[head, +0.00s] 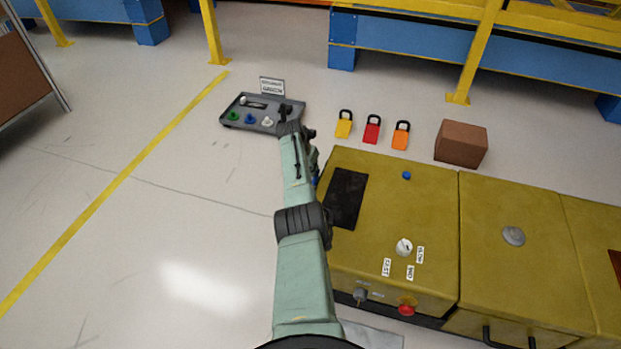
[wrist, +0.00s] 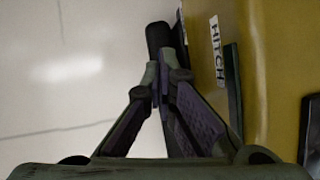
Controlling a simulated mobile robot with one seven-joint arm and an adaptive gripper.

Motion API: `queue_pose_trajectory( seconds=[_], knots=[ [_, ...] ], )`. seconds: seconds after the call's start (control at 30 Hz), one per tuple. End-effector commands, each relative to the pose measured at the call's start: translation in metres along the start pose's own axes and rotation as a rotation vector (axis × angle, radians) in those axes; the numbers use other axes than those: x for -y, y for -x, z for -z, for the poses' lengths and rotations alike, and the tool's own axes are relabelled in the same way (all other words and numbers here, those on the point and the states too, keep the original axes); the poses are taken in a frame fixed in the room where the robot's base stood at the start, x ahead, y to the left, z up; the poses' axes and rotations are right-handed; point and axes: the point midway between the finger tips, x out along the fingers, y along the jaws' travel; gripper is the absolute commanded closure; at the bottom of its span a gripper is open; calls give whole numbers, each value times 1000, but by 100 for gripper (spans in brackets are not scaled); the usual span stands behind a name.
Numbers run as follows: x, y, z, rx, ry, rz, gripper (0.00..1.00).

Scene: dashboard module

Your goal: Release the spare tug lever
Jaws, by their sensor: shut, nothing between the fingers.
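The olive-yellow tug (head: 395,205) stands at the right in the head view, and its side (wrist: 265,60) shows in the wrist view. A white HITCH label (wrist: 216,50) is on that side. A dark lever with a rounded end (wrist: 158,38) shows just beyond my fingertips, left of the label. My gripper (wrist: 164,78) is shut with nothing held, its tips at or very close to the lever. I cannot tell whether they touch. In the head view my arm hides most of the gripper and the lever, near the tug's left edge.
A grey tray (head: 262,128) with coloured knobs lies on the floor beyond my arm. Yellow, red and orange padlock-shaped tags (head: 372,130) and a brown box (head: 461,144) lie behind the tug. The floor at the left is clear.

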Motion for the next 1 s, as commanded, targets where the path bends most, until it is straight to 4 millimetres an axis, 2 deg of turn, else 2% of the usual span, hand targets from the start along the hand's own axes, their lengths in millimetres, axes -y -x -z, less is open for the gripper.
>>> queue_pose_trajectory(
  seconds=[0.03,0.2,1.0],
  knots=[
    [-1,-9,0,1,-1,1,100],
    [-2,-15,-4,0,-1,1,100],
    [-4,-22,-11,0,0,1,100]
  ],
)
